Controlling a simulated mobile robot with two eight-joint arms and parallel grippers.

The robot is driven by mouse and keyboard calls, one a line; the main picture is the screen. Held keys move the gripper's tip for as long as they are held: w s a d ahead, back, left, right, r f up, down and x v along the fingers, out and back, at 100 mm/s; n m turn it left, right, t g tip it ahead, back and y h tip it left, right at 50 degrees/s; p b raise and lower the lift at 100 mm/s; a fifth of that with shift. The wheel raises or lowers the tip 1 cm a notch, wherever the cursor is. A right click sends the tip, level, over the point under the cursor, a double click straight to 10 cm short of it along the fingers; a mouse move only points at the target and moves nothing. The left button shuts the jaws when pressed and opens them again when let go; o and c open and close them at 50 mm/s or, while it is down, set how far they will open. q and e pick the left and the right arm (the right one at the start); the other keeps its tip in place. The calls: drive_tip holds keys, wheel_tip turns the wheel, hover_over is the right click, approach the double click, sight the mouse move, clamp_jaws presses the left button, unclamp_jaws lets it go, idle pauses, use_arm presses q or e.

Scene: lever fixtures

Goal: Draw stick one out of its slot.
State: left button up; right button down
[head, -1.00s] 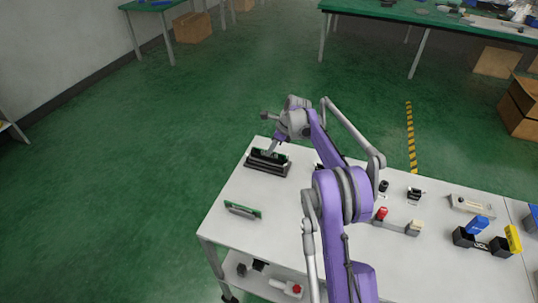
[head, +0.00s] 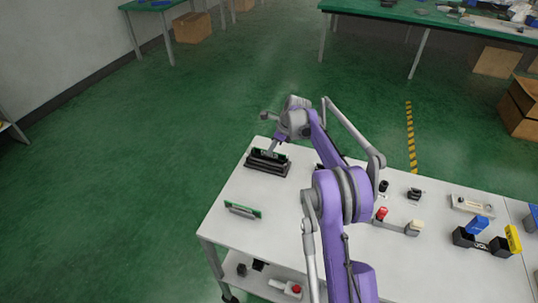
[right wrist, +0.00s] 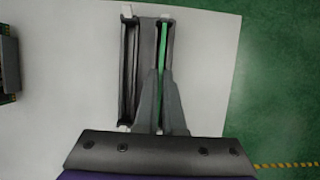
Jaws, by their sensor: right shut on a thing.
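A dark slotted holder (head: 268,168) stands at the far left of the white table. A thin green stick with dark chips, stick one (head: 267,155), stands upright in it. In the right wrist view, stick one (right wrist: 163,45) shows edge-on in the right-hand slot of the holder (right wrist: 130,75), and the left-hand slot looks empty. My right gripper (head: 272,150) is over the holder; in the right wrist view its fingers (right wrist: 161,82) are shut on the stick. The fingers hide the stick's near part. My left gripper is not in view.
Another green board (head: 243,210) stands nearer the table's front left. The table (head: 285,215) between holder and board is clear.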

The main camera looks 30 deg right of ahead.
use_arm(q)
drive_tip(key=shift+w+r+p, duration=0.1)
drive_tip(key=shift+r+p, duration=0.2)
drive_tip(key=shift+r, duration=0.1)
use_arm(e)
drive_tip(key=shift+r, duration=0.7)
idle(0.6)
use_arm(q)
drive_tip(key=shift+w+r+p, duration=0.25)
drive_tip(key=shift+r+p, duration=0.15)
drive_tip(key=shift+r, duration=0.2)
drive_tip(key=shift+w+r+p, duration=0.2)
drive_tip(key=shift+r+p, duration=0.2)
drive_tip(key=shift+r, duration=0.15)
use_arm(e)
drive_tip(key=shift+r, duration=2.05)
